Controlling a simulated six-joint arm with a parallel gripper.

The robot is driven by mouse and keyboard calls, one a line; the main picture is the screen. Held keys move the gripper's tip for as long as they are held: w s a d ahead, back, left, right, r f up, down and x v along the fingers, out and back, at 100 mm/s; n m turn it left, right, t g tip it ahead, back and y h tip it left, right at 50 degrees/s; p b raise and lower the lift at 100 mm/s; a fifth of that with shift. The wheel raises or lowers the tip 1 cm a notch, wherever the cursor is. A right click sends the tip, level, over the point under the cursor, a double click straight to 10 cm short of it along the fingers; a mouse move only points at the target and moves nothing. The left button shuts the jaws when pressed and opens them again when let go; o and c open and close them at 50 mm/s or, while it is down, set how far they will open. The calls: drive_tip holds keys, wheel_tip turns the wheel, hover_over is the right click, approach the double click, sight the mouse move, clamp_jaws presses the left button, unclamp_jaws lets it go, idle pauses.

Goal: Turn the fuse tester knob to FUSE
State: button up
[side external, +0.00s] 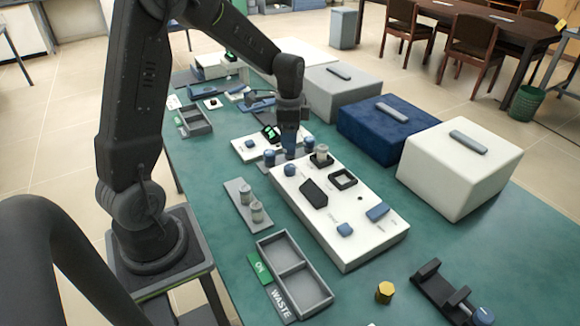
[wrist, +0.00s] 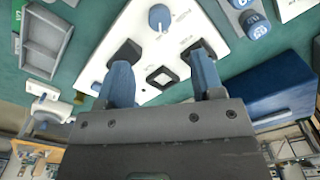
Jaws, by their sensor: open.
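A white panel (side external: 370,244) lies on the green bench with black sockets and blue controls on it. A round blue knob (side external: 290,170) sits near its far left end. In the wrist view, a blue knob (wrist: 160,18) with a white pointer line shows on a white panel (wrist: 222,38), with small labels around it too small to read. The line runs toward the bottom of the picture. My gripper (side external: 299,152) points down beside the panel's far end. In the wrist view my gripper (wrist: 162,78) has its two blue fingers spread wide. The knob is beyond the fingertips, not between them.
A smaller white unit with a green display (side external: 270,132) stands close behind my gripper. A cylinder (side external: 322,151) stands up from the panel near the fingers. A divided grey tray (side external: 318,300) lies in front.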

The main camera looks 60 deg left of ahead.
sight(290, 166)
wheel_tip(290, 166, down, 11)
idle(0.3)
drive_tip(key=shift+c, duration=0.2)
drive_tip(key=c, duration=0.9)
